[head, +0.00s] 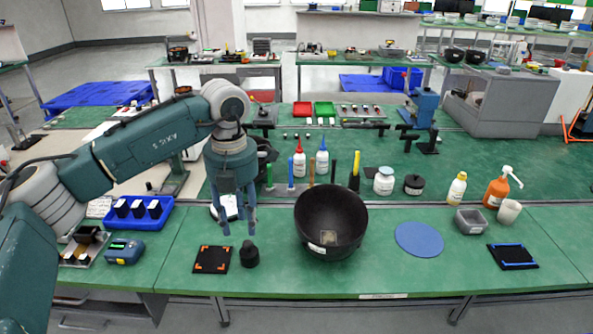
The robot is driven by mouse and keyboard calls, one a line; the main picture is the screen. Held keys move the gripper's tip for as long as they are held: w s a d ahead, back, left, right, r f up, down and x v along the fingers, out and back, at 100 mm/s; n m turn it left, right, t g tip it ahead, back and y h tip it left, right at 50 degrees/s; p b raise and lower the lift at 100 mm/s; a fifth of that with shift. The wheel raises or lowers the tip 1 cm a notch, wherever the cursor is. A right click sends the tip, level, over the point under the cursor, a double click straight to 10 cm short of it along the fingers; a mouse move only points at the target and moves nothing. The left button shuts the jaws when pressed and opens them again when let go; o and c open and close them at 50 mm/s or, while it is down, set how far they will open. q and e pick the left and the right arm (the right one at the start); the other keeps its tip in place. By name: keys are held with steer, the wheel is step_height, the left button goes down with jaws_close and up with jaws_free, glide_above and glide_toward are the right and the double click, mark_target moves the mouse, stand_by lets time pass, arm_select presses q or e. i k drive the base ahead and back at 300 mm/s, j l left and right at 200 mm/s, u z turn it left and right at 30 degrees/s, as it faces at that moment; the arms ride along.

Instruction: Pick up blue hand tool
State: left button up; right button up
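The blue hand tool (291,172) stands upright in a row of thin tools at the middle of the green bench, between a green one (269,175) and an orange one (311,172). My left gripper (238,226) hangs down to the left of and nearer than the blue tool. Its two fingers are spread and nothing shows between them. It is above the front part of the bench, close over a small black knob-shaped item (249,255). My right gripper is not in view.
A large black bowl (331,218) stands right of the gripper, in front of the tool row. White bottles (322,160) stand behind the tools. A black square pad (212,259) and a blue tray (139,222) lie left. A blue round mat (419,239) lies right, with bare bench around it.

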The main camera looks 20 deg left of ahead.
mark_target(291, 187)
steer(key=i, duration=1.3)
